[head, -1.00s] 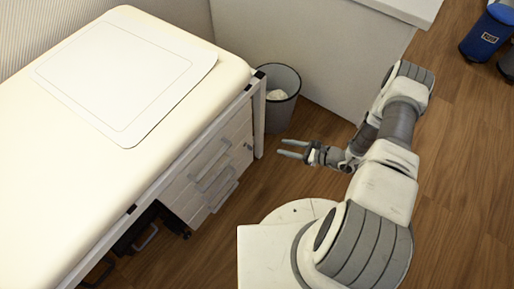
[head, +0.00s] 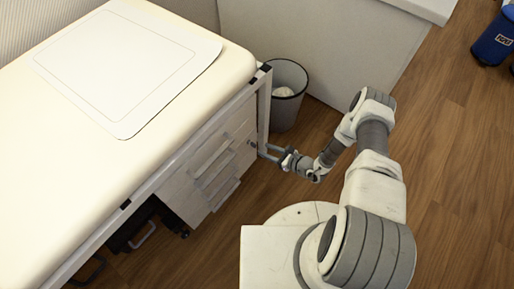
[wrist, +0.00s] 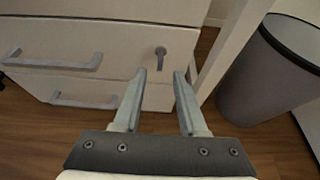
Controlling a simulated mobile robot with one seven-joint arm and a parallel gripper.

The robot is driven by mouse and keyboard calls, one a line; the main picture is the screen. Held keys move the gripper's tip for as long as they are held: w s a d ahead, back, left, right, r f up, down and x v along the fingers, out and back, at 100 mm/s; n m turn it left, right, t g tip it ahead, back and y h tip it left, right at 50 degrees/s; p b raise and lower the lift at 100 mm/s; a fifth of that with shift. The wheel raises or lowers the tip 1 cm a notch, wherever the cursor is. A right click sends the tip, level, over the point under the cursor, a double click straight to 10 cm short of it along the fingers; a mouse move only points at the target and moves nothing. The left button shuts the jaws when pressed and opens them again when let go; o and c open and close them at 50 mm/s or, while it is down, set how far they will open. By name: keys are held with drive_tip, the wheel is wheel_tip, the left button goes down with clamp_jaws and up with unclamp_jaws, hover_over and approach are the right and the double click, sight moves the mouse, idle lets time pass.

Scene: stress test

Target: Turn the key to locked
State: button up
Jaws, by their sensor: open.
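The key (wrist: 161,56) is a small grey piece in the lock on the drawer front, seen near the top middle of the wrist view. Its bow hangs down with a slight lean. My gripper (wrist: 158,78) is open and empty, its two fingers apart just below and in front of the key. In the head view my gripper (head: 262,150) is beside the right end of the drawer unit (head: 200,165), close to the lock. I cannot tell contact with the key there.
A grey waste bin (head: 286,105) stands right of the drawers, also in the wrist view (wrist: 270,75). A white desk leg (wrist: 222,50) rises between lock and bin. Drawer handles (wrist: 60,62) jut out at left. The desk top (head: 90,165) overhangs above.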

sight(252, 144)
drive_tip(key=b+x, duration=0.1)
drive_tip(key=x, duration=0.5)
clamp_jaws()
